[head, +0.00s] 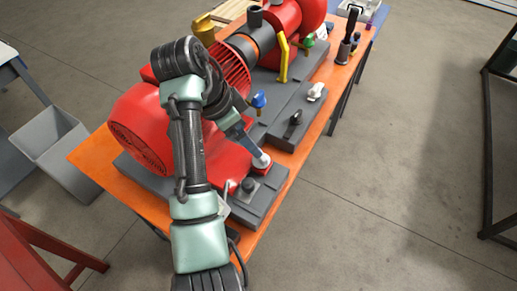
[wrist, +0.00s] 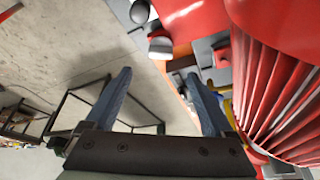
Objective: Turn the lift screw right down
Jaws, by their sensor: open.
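A pale-topped screw head (head: 262,160) stands on the red motor foot near the skid's front edge. A darker knob (head: 248,185) sits on the grey block beside it. I cannot tell for sure which is the lift screw. In the wrist view a grey-and-white round head (wrist: 160,46) lies just beyond the fingertips, between them in the picture, with another grey head (wrist: 140,12) further up. My gripper (wrist: 160,85) is open, its two blue-grey fingers apart with nothing between them. In the head view my gripper (head: 250,146) is close to the pale-topped screw head, partly hidden by my arm.
The red finned motor (head: 140,130) stands close beside my arm. A blue knob (head: 258,100), a black lever (head: 294,119), a white lever (head: 316,92) and a yellow handle (head: 283,58) rise from the skid. A grey bin (head: 62,150) stands left.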

